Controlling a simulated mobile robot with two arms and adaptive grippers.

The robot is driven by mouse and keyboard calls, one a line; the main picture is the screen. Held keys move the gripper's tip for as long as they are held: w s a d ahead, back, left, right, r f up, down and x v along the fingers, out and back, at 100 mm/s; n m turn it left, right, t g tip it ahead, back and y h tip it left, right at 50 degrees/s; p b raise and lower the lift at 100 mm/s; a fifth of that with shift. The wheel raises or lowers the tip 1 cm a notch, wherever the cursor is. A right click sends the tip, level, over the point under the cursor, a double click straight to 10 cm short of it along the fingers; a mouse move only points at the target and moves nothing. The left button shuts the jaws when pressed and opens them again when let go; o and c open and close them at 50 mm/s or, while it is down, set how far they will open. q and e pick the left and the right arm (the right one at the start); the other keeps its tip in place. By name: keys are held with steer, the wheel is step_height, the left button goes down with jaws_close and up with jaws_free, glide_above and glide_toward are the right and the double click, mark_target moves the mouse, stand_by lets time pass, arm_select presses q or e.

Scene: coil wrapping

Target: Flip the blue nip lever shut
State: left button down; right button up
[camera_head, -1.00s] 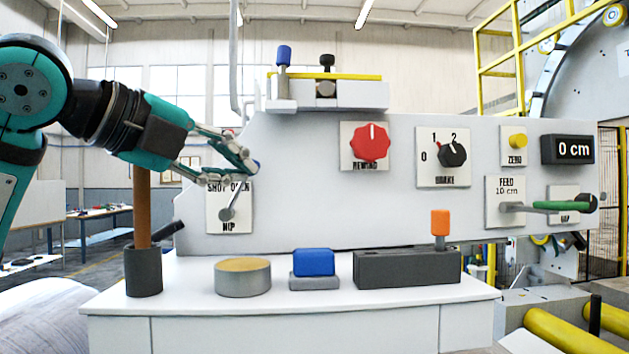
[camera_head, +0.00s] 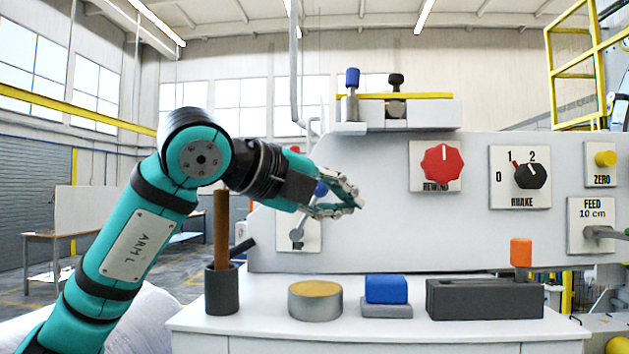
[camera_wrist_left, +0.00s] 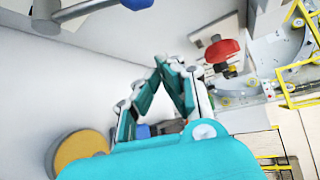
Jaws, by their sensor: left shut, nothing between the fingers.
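The nip lever's blue knob (camera_head: 322,188) shows just behind my left gripper in the head view. The lever leans up and to the right from its pivot on the NIP plate (camera_head: 313,238), towards the OPEN side; my gripper hides most of the plate's lettering. In the left wrist view the blue knob (camera_wrist_left: 137,3) and its rod lie at the top left, apart from the fingers. My left gripper (camera_head: 356,203) is shut and empty, its fingertips to the right of the knob. The fingertips also meet in the left wrist view (camera_wrist_left: 162,62). My right gripper is not in view.
A red rewind knob (camera_head: 441,162) and a black brake knob (camera_head: 530,175) sit on the panel to the right. On the bench below stand a dark cup (camera_head: 221,291), a tape roll (camera_head: 315,301) and a blue block (camera_head: 386,290). The panel between gripper and rewind knob is clear.

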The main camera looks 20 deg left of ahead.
mark_target(326, 192)
arm_select(q)
steer(key=w+a+p, duration=0.2)
steer(key=w, duration=0.1)
steer(key=shift+a+r, duration=0.25)
steer(key=shift+r, duration=0.1)
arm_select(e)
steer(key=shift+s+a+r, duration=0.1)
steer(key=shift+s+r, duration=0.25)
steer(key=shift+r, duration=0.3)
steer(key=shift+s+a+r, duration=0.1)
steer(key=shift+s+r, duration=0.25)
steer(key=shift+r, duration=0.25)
arm_select(q)
steer(key=shift+s+a+r, duration=0.15)
steer(key=shift+a+r, duration=0.05)
steer(key=shift+a, duration=0.1)
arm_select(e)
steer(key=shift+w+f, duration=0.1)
